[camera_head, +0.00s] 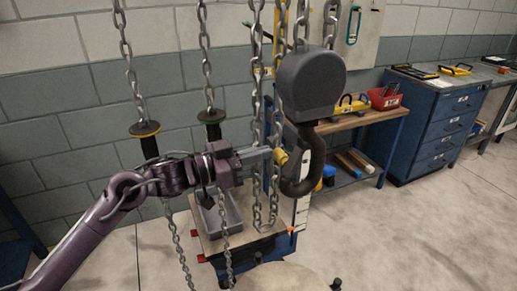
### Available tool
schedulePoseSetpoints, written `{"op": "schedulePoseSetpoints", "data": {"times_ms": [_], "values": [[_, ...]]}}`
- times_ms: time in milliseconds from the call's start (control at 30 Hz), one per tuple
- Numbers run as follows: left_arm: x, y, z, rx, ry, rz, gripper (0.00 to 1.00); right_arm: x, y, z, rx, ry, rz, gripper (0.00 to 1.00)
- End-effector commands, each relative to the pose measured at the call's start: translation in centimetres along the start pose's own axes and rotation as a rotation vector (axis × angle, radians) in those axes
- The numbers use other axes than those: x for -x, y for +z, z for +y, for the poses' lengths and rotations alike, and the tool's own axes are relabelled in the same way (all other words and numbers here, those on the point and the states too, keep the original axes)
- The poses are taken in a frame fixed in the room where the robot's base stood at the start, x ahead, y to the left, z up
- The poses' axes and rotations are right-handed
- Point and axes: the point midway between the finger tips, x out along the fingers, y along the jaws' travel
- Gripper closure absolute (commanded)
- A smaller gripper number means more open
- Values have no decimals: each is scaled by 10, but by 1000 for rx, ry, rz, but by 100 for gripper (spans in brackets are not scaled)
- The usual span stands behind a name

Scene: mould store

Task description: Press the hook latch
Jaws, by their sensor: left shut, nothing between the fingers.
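A large dark hook (316,170) hangs under a grey rounded hoist block (311,82) in the middle of the view. A small yellow piece (281,157), which looks like the hook latch, sits at the left side of the hook's opening. My left gripper (269,152) comes in from the left, shut and empty, with its fingertips pointing right at the yellow piece. The tips are very close to it; I cannot tell whether they touch. A hanging chain partly covers the fingertips. My right gripper is not in view.
Chains (258,90) hang around the hook and my left arm. Two chain-hung handles (149,146) (212,130) are behind the arm. A cart with a grey tray (222,222) stands below. A workbench (362,116) and blue drawer cabinet (437,128) stand right; the floor there is clear.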

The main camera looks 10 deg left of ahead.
Motion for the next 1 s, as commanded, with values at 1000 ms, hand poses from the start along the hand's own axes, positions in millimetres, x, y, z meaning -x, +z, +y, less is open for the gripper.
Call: {"op": "schedulePoseSetpoints", "data": {"times_ms": [1000], "values": [[-6,10,0,-1,1,165,100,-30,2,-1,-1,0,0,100]]}}
